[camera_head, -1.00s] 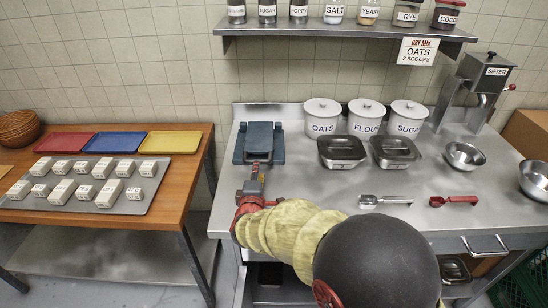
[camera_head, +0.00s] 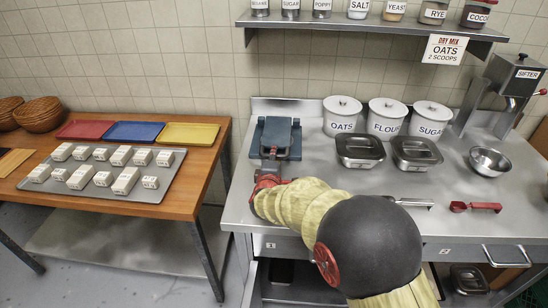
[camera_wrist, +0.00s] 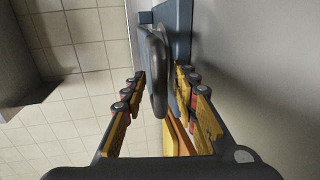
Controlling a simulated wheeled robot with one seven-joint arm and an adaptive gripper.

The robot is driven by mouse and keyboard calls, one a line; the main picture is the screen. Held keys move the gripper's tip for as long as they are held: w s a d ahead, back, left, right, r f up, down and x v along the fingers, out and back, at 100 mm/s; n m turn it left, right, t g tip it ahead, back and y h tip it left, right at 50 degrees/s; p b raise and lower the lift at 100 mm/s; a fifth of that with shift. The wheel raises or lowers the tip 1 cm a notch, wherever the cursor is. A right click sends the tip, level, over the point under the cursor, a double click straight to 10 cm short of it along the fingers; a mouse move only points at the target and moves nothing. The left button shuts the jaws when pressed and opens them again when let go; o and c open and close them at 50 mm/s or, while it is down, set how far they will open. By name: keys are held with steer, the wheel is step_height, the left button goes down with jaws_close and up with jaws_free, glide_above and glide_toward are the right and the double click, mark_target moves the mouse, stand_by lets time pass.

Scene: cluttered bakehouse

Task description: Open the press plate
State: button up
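The press (camera_head: 256,140) is a dark blue-grey block at the back left of the steel counter. Its plate looks lowered and flat, with a handle at the front. In the wrist view the dark, looped handle (camera_wrist: 157,70) stands between my fingers, with the blue press body (camera_wrist: 180,25) behind it. My gripper (camera_wrist: 160,78) is open, one finger on each side of the handle. A gap shows on the left side of the handle; contact on the right side is unclear. In the head view my gripper (camera_head: 271,172) is at the front of the press, partly hidden by my arm.
Lidded metal tins (camera_head: 360,151) and white canisters (camera_head: 342,115) stand right of the press. A red scoop (camera_head: 475,207) lies farther right. A wooden table (camera_head: 190,190) with a tray of small blocks is at left, across a gap. A shelf (camera_head: 370,38) hangs above.

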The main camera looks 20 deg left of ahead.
steer(key=shift+c, duration=1.2)
steer(key=c, duration=0.4)
jaws_close()
